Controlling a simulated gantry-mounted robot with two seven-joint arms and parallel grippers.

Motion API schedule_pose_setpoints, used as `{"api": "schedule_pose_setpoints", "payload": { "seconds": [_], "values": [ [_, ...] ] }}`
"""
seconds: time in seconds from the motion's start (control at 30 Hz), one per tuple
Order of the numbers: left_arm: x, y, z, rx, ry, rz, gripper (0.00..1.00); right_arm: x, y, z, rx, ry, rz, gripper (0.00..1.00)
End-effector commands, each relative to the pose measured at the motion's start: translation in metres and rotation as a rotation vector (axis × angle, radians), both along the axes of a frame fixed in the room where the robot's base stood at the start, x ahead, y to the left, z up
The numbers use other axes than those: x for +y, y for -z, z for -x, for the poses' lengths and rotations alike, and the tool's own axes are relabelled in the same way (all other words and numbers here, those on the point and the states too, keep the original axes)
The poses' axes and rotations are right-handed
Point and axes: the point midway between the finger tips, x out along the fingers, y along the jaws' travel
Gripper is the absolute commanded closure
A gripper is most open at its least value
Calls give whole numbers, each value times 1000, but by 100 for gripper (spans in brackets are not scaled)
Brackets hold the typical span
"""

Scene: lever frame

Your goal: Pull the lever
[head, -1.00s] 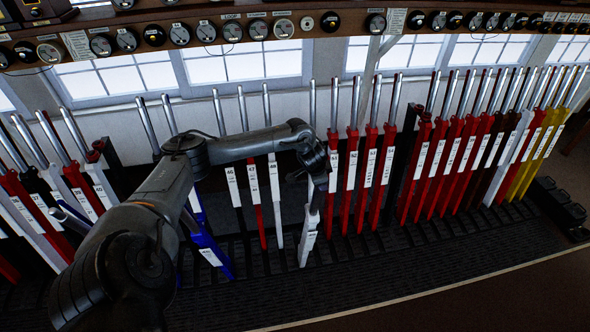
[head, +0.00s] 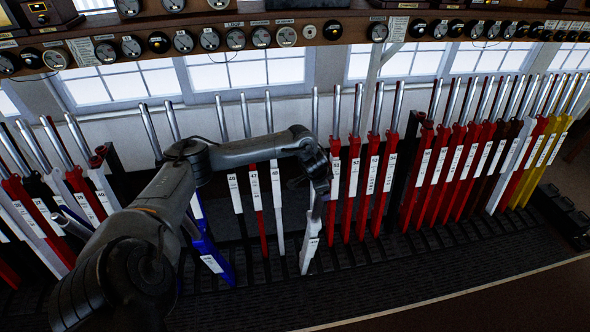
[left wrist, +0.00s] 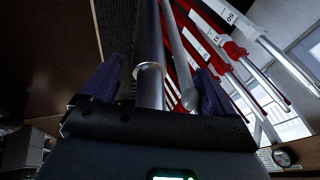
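A long row of upright levers with bare metal handles fills the head view. My left arm reaches in from the left, and my left gripper (head: 319,188) is at a white lever (head: 311,241) near the middle of the row, hiding part of it. In the left wrist view my left gripper (left wrist: 155,92) has its two dark fingers apart. A metal lever shaft (left wrist: 149,85) stands between them, with a visible gap on each side. A second shaft (left wrist: 177,50) runs close beside it. My right gripper is not in view.
Red levers (head: 370,185) stand close on the right of the gripper, and a blue lever (head: 212,255) stands to the left. A shelf of round dials (head: 235,39) runs above the row. The ribbed floor plate (head: 380,285) in front is clear.

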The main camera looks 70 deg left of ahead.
Motion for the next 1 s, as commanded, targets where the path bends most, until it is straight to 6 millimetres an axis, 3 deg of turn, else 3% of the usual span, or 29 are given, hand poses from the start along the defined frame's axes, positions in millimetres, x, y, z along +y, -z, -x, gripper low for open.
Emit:
{"api": "schedule_pose_setpoints", "payload": {
  "seconds": [0.27, 0.7, 1.0],
  "values": [
    [-4, -18, 0, 0, 3, 2, 15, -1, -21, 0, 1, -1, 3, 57],
    [-15, -75, 2, -2, 2, 2, 15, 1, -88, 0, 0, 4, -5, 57],
    [-19, -89, 3, -2, 1, 1, 15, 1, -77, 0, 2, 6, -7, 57]
  ]
}}
